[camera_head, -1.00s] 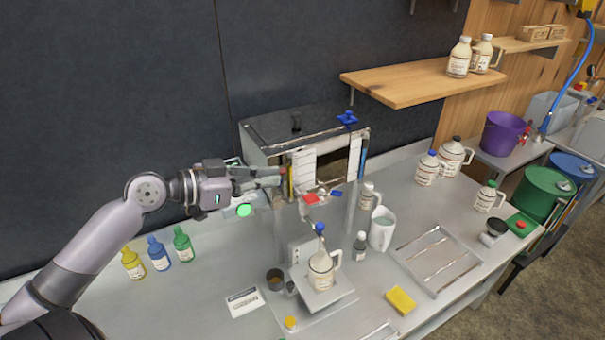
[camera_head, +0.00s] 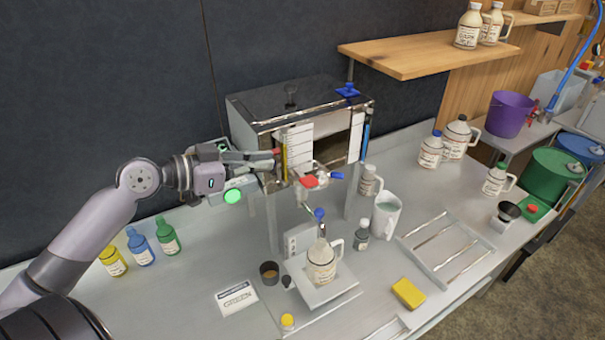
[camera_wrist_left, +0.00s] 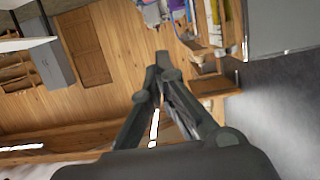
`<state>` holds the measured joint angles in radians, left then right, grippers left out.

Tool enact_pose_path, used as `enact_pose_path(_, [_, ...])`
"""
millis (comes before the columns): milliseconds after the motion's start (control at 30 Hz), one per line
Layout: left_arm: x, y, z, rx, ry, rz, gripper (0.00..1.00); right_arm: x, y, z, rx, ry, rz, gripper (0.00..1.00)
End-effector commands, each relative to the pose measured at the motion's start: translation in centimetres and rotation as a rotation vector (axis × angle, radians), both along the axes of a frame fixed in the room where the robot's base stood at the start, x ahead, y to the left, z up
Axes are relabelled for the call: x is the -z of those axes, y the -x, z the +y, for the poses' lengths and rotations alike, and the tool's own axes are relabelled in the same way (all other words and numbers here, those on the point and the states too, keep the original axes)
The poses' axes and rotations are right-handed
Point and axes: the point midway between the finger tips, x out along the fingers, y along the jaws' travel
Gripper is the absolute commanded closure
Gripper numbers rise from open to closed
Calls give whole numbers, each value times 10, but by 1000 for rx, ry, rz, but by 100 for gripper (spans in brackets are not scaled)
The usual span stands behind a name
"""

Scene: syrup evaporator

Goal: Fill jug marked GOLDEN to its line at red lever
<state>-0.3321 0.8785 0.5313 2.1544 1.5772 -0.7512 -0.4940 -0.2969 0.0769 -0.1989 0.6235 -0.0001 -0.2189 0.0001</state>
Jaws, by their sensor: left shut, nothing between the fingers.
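A cream jug (camera_head: 321,264) stands upright on a small scale plate (camera_head: 340,287) below the evaporator's outlet; its label is too small to read. A blue knob (camera_head: 319,213) shows just above the jug. The red lever (camera_head: 309,181) is on the tap at the front of the metal evaporator box (camera_head: 262,112). My left gripper (camera_head: 277,159) is shut and empty at the box's front left corner, left of and a little above the red lever; contact cannot be told. Its closed fingers also show in the left wrist view (camera_wrist_left: 163,62). My right gripper is out of view.
A white mug (camera_head: 385,218), small bottles and a metal rack (camera_head: 445,250) stand right of the scale. More jugs (camera_head: 458,138) stand at the back right.

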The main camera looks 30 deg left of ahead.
Motion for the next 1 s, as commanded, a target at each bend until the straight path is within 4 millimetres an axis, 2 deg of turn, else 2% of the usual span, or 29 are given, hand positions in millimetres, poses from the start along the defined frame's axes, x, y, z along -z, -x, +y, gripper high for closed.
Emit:
enact_pose_path(167, [0,-3,-2,0,1,0,100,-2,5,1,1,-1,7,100])
enact_pose_path(367, [2,-19,-11,1,1,-2,100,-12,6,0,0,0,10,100])
enact_pose_path(767, [16,-78,-45,-1,8,-2,100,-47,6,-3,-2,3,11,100])
enact_pose_path(833, [23,-87,-52,0,5,1,100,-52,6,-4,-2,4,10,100])
enact_pose_path(900, [39,-84,-50,-1,5,6,100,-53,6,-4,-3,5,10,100])
enact_pose_path(1000, [52,-84,-50,-1,2,4,100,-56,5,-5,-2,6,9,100])
